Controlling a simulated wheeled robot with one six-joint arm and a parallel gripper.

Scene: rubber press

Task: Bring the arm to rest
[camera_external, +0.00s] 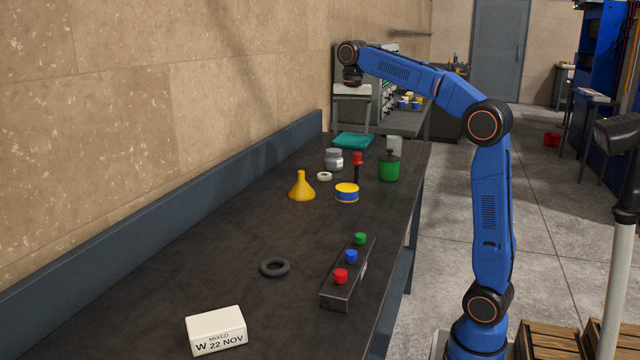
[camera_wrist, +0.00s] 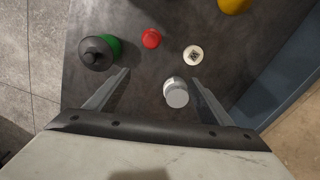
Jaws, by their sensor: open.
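My blue arm rises at the right of the external view and reaches left over the far part of the bench. My gripper (camera_wrist: 161,78) hangs from its end, high above the bench; in the external view its end (camera_external: 352,80) is small and the fingers are hard to make out. In the wrist view the two fingers are spread apart with nothing held between them. A grey jar with a pale lid (camera_wrist: 176,92) shows between the fingers in that view, standing on the bench below.
The dark bench (camera_external: 215,265) holds a green can (camera_external: 389,170), a red-topped object (camera_external: 357,160), a white ring (camera_external: 324,177), a yellow funnel (camera_external: 301,188), a blue-yellow tin (camera_external: 347,193), a button box (camera_external: 350,272), a black ring (camera_external: 274,267) and a white block (camera_external: 216,331). A wall borders its left.

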